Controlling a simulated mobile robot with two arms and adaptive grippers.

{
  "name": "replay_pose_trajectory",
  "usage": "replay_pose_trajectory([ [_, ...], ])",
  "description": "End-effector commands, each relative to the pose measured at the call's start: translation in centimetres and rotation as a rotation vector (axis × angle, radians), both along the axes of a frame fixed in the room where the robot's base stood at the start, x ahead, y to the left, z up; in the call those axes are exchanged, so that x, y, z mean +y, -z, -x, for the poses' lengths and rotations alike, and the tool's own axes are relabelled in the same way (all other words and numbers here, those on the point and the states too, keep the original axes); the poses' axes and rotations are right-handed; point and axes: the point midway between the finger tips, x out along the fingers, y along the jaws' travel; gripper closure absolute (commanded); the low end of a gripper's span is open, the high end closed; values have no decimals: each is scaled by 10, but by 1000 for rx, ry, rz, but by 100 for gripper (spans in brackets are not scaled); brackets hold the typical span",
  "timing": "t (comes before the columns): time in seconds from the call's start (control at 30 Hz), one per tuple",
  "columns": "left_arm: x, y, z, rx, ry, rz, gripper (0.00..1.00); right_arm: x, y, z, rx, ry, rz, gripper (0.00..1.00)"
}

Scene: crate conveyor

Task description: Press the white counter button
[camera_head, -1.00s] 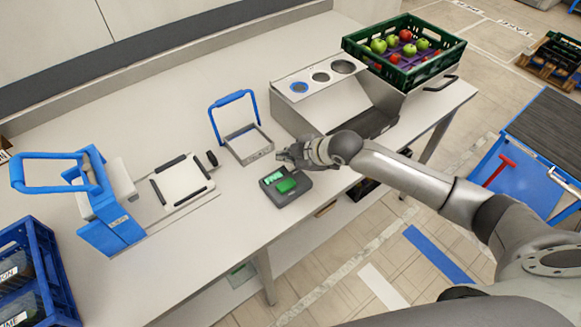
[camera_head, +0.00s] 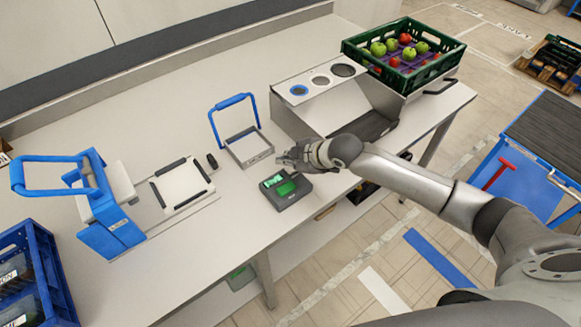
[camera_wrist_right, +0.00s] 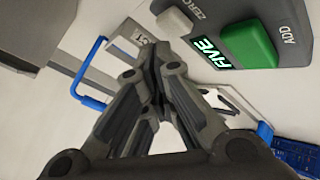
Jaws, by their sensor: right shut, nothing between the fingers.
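The counter is a dark box (camera_head: 290,199) near the front edge of the table. In the right wrist view its white button (camera_wrist_right: 175,22), marked ZERO, sits beside a larger green button (camera_wrist_right: 248,43) marked ADD. Its green display (camera_wrist_right: 209,53) reads FIVE. My right gripper (camera_head: 283,160) is shut and empty at the counter's far side. In the right wrist view its fingertips (camera_wrist_right: 143,62) are close to the white button, below and left of it in the picture; I cannot tell whether they touch. In the head view the white button cannot be made out clearly. My left gripper is out of view.
A blue-handled frame (camera_head: 249,149) stands just behind the counter. A sloped metal station with round holes (camera_head: 318,88) and a green crate of apples (camera_head: 404,79) stand to the right. A blue-handled device (camera_head: 105,226) is at left.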

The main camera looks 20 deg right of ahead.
Motion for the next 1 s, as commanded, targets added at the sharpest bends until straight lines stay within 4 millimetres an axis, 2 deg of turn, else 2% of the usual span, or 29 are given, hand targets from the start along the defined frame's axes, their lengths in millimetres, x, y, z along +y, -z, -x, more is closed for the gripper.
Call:
replay_pose_trajectory([
  [1.0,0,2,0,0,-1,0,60,0,9,0,0,0,0,100],
])
